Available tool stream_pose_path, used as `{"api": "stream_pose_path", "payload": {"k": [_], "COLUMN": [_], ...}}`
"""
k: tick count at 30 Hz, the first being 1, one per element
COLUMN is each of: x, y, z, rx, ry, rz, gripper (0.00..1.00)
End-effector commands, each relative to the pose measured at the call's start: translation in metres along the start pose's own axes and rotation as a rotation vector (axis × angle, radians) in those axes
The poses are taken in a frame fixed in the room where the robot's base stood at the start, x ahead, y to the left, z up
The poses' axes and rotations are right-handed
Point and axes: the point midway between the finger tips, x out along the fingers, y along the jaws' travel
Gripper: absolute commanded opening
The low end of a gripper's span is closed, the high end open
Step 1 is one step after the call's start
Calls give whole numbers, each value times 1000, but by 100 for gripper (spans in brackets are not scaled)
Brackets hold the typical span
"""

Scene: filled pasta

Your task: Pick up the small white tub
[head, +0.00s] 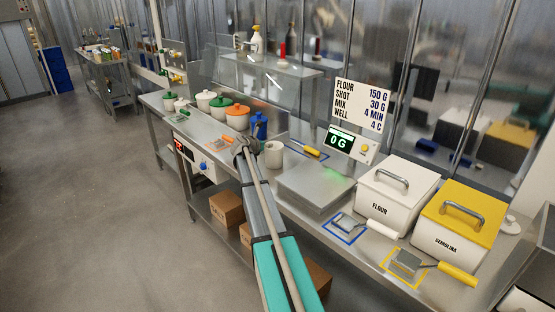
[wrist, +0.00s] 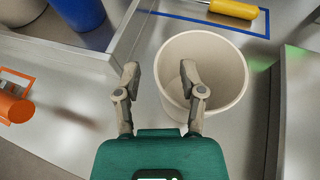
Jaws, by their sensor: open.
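The small white tub (head: 274,155) is cream-coloured, upright and open-topped, and stands on the steel counter left of the scale. In the wrist view the tub (wrist: 228,62) looks empty, with its round mouth facing the camera. My gripper (wrist: 158,76) is open and empty. Its right finger overlaps the tub's mouth in the picture, and its left finger lies outside the tub to the left. The tub's left wall lies between the fingers in the picture. I cannot tell whether either finger touches it. In the head view my gripper (head: 246,146) is just left of the tub.
The scale (head: 318,186), reading 0 G, stands close right of the tub. A blue container (head: 260,125) is behind it, with several lidded pots to the left. Flour (head: 396,191) and semolina (head: 456,228) bins stand at right. A yellow-handled tool (wrist: 232,8) lies inside a blue outline behind the tub.

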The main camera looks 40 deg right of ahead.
Motion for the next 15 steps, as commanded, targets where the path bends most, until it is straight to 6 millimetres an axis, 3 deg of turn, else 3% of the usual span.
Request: {"api": "stream_pose_path", "payload": {"k": [4,15], "x": [14,15], "y": [0,-1], "z": [-1,0], "rx": [0,0], "ry": [0,0], "rz": [-1,-1], "gripper": [52,52]}}
